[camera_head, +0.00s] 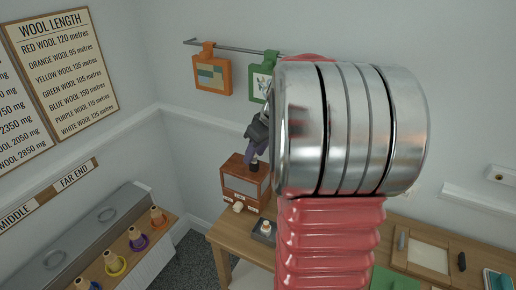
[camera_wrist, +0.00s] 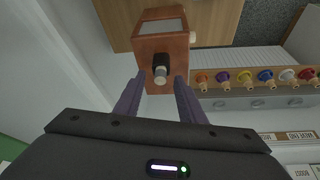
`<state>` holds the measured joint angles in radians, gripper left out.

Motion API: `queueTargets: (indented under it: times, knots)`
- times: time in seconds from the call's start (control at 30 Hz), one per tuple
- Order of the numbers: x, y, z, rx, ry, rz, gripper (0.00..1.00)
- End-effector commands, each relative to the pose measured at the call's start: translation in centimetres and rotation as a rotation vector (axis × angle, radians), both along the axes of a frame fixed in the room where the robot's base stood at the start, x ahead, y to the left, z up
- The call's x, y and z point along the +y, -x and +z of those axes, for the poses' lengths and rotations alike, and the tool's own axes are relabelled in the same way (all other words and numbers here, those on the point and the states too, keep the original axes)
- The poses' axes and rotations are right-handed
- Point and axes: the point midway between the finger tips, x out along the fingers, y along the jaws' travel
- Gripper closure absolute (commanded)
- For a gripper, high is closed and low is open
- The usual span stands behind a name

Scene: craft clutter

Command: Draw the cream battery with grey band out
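A reddish-brown wooden box with a grey window (camera_head: 243,187) stands on the wooden bench; it also shows in the wrist view (camera_wrist: 161,45). A short dark cylinder with a pale end (camera_wrist: 160,72) sticks out of its top. I cannot tell whether this is the cream battery; no grey band is clear. My gripper (camera_wrist: 160,80) is open, its two purple fingers on either side of the cylinder with a gap at each side. In the head view my gripper (camera_head: 256,145) is just above the box, partly hidden by my arm.
A cream knob-like piece (camera_head: 238,206) is at the box's front, and a grey item with a cream top (camera_head: 265,228) lies nearby on the bench (camera_head: 228,240). Coloured rings with cones (camera_head: 134,236) line a shelf at left. Orange and green tags (camera_head: 211,74) hang from a wall rail.

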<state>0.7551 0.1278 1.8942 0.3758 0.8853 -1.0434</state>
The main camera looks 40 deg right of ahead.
Motion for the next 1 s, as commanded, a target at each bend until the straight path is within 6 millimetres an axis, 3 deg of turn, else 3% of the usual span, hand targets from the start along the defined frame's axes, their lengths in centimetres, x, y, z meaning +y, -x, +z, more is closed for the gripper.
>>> queueTargets:
  times: [0.23, 0.73, 0.83, 0.87, 1.0]
  knots:
    - [0.0, 0.0, -0.01, 0.0, 0.0, 0.0, 0.64]
    - [-0.04, 0.02, 0.02, -0.001, 0.0, -0.001, 1.0]
    - [-0.04, 0.02, 0.02, -0.001, 0.0, -0.001, 1.0]
    - [-0.04, 0.03, 0.02, -0.001, 0.0, -0.001, 0.87]
    - [-0.05, 0.03, 0.03, -0.001, 0.0, -0.001, 0.97]
